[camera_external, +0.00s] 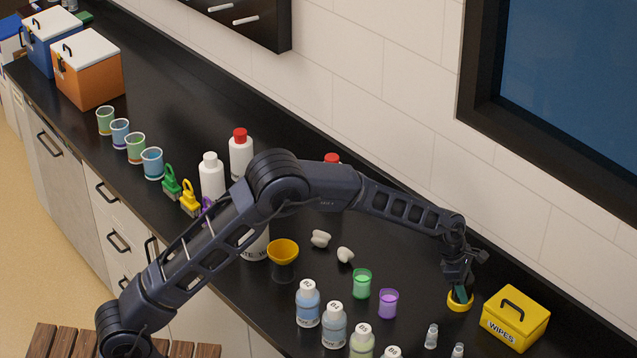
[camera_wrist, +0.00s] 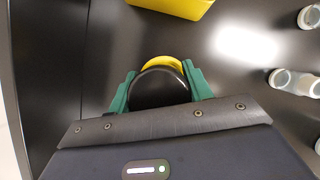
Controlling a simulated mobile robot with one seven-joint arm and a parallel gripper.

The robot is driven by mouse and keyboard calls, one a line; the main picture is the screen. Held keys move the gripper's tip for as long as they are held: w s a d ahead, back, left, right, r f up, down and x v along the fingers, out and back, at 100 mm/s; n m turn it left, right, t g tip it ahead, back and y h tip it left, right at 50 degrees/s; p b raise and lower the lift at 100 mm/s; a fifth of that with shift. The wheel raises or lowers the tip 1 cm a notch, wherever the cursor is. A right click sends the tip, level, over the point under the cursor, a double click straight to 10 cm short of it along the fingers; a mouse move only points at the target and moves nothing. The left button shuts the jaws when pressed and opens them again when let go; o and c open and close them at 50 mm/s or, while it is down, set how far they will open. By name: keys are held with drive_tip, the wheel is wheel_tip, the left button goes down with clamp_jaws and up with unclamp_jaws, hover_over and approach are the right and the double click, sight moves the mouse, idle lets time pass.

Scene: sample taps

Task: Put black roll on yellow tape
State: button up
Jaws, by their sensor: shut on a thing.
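My gripper (camera_wrist: 158,88) has green fingers, and they are shut on the black roll (camera_wrist: 160,86), one on each side of it. The yellow tape (camera_wrist: 163,62) shows as a yellow arc just past the black roll's far edge, largely covered by the roll. In the external view my gripper (camera_external: 461,293) points down at the yellow tape (camera_external: 459,304) on the black counter, with the fingertips over the ring. The black roll cannot be made out clearly there. I cannot tell whether the roll touches the tape.
A yellow wipes box (camera_external: 515,319) stands just right of the tape; its edge also shows in the wrist view (camera_wrist: 175,6). Small clear vials (camera_external: 431,336) stand in front. A purple cup (camera_external: 388,303) and a green cup (camera_external: 361,284) stand to the left. The wall is behind.

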drive_tip(key=shift+f, duration=0.15)
drive_tip(key=o, duration=1)
